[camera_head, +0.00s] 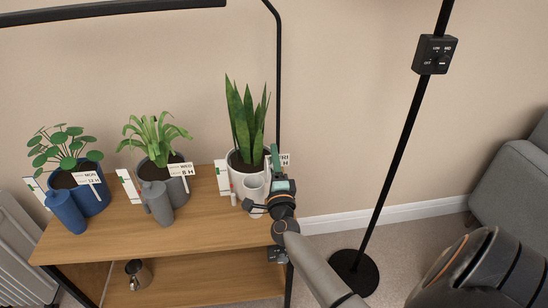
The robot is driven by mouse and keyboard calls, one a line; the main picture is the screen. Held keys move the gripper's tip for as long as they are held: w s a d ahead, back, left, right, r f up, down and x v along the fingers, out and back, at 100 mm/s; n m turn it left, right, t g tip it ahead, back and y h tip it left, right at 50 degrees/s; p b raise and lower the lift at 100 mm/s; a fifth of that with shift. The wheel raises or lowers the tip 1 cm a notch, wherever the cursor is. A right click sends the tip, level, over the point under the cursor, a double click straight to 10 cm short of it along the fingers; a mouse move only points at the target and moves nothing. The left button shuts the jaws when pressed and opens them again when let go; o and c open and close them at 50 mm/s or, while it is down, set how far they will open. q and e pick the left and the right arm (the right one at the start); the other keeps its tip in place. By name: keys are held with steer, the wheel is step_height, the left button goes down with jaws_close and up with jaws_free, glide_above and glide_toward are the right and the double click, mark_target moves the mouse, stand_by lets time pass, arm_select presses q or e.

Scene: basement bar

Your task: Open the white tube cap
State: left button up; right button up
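A white tube (254,187) stands upright on the wooden shelf, just in front of the white pot (234,163) that holds a snake plant. Its cap looks the same white as its body, and I cannot make out the seam. My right gripper (264,186) is at the tube's right side, its arm coming in from the lower right. Dark and teal gripper parts show behind and in front of the tube's right edge. I cannot tell whether the fingers touch the tube or how far apart they are. My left gripper is not in view.
A blue tube (66,211) and a grey tube (157,203) stand by matching potted plants to the left. Label cards stick out of the pots. A metal jug (138,274) sits on the lower shelf. A black lamp pole (396,160) stands right of the shelf.

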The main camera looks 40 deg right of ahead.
steer(key=v, duration=1.2)
steer(key=shift+s, duration=0.2)
steer(key=shift+a, duration=0.15)
